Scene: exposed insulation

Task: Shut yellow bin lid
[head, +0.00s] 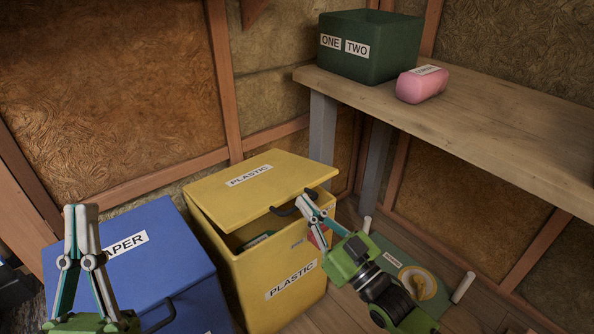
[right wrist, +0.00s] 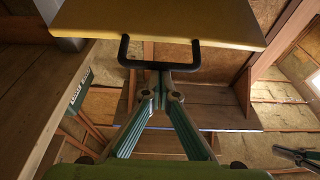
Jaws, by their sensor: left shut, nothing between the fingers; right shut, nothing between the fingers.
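The yellow bin (head: 268,277), labelled PLASTIC, stands in the middle of the head view. Its yellow lid (head: 225,196) is partly open, with a dark gap below its front edge where some contents show. The lid's black handle (head: 288,210) is at its front edge. My right gripper (head: 304,202) is shut, with its tips at the handle. In the right wrist view the handle (right wrist: 124,50) hangs below the lid (right wrist: 165,22), and the shut fingertips are at its crossbar; I cannot tell whether they touch. My left gripper (head: 81,210) is shut and empty, in front of the blue bin.
A blue bin (head: 180,255) labelled PAPER stands left of the yellow bin, with its lid down. A wooden workbench (head: 480,125) at the right holds a green box (head: 345,65) and a pink object (head: 421,85). A green board (head: 390,250) lies low beside my right arm.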

